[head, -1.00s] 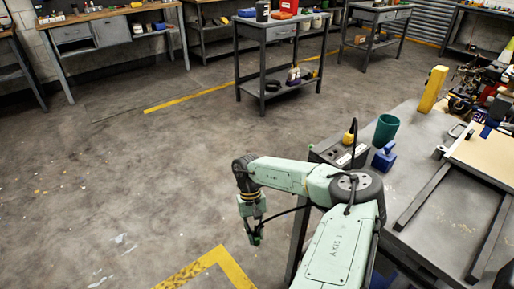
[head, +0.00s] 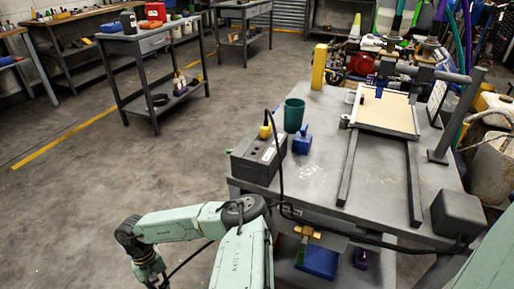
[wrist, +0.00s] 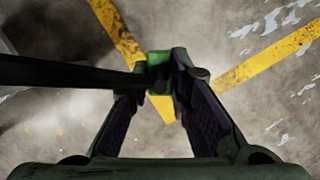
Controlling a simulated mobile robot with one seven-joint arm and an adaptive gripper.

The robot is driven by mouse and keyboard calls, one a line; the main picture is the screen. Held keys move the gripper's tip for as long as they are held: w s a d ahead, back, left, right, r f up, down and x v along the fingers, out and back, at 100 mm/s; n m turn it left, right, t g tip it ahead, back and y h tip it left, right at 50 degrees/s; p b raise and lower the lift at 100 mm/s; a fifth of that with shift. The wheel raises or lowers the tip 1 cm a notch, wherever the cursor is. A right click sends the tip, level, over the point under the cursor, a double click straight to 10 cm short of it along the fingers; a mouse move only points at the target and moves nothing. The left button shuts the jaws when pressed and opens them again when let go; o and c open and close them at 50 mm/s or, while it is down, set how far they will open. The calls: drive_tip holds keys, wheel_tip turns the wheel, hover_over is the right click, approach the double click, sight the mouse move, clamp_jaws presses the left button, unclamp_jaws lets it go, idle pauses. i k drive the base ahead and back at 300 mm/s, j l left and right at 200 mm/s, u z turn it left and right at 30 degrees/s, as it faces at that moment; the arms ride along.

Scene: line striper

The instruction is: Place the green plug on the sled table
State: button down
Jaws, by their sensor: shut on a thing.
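The green plug (wrist: 159,72) is between my fingertips in the wrist view, with a thick dark cable running off to the left. In the head view my gripper (head: 158,281) is low at the bottom edge, left of the workbench, and the plug cannot be made out there. What looks like the sled table, a flat beige board (head: 388,113) with a dark frame, lies across two dark rails on the grey workbench (head: 320,187). It is far from my gripper, up and to the right.
A dark power box (head: 257,153) with a yellow plug (head: 265,131), a green cup (head: 293,116) and a blue block (head: 302,140) stand at the bench's left side. A black cable crosses the bench's front. A yellow post (head: 319,66) stands behind.

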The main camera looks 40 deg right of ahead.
sight(307, 108)
drive_tip(key=i+j+u, duration=0.25)
drive_tip(key=i+u, duration=0.55)
drive_tip(key=i, duration=0.15)
drive_tip(key=i+j+z, duration=0.2)
drive_tip(key=i, duration=0.4)
drive_tip(key=i+z, duration=0.25)
drive_tip(key=i, duration=0.35)
drive_tip(key=i+z, duration=0.55)
drive_tip(key=z, duration=0.15)
drive_tip(key=i+j+z, duration=0.1)
drive_tip(key=i+z, duration=0.4)
drive_tip(key=z, duration=0.2)
drive_tip(key=i+z, duration=0.2)
drive_tip(key=z, duration=0.2)
drive_tip(key=i+j+z, duration=0.1)
drive_tip(key=z, duration=0.35)
drive_tip(key=i+j+z, duration=0.2)
drive_tip(key=i+z, duration=0.15)
drive_tip(key=z, duration=0.15)
drive_tip(key=i+j+z, duration=0.3)
drive_tip(key=z, duration=0.2)
